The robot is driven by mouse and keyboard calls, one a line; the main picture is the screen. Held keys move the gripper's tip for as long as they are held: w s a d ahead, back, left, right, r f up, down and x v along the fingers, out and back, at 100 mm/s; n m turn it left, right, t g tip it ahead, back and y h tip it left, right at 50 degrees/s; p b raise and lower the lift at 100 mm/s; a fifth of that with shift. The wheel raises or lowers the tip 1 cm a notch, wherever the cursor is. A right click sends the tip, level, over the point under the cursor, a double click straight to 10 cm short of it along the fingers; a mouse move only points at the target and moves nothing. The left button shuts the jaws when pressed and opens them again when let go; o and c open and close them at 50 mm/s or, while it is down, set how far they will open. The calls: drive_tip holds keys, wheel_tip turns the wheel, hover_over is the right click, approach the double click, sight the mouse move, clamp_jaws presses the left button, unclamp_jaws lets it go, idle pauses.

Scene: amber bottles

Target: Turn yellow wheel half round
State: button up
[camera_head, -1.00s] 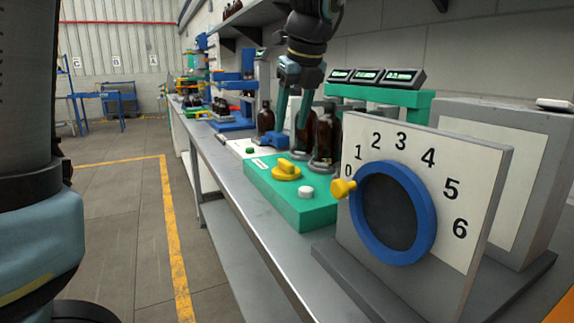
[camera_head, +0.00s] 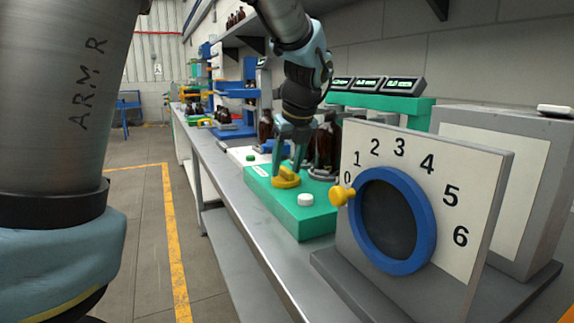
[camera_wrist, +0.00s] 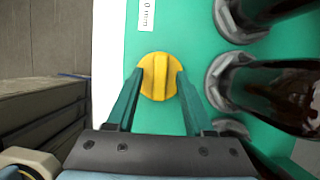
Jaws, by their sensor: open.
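The yellow wheel (camera_head: 286,179) is a round knob with a raised bar across it, set on top of a green box (camera_head: 318,222). In the wrist view the yellow wheel (camera_wrist: 158,77) lies between my two finger tips, its bar running along the view, roughly parallel to the fingers. My gripper (camera_head: 289,168) points down at the wheel from above. It also shows in the wrist view (camera_wrist: 158,80), its fingers open on either side of the wheel. I cannot tell whether the fingers touch it. The far side of the wheel is partly hidden by the fingers in the head view.
A white button (camera_head: 305,200) sits on the green box near the wheel. Amber bottles (camera_wrist: 285,95) stand in grey holders close beside it. A numbered panel with a blue ring (camera_head: 428,222) and yellow peg stands at the right. The aisle floor at left is clear.

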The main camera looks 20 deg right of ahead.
clamp_jaws()
idle(0.4)
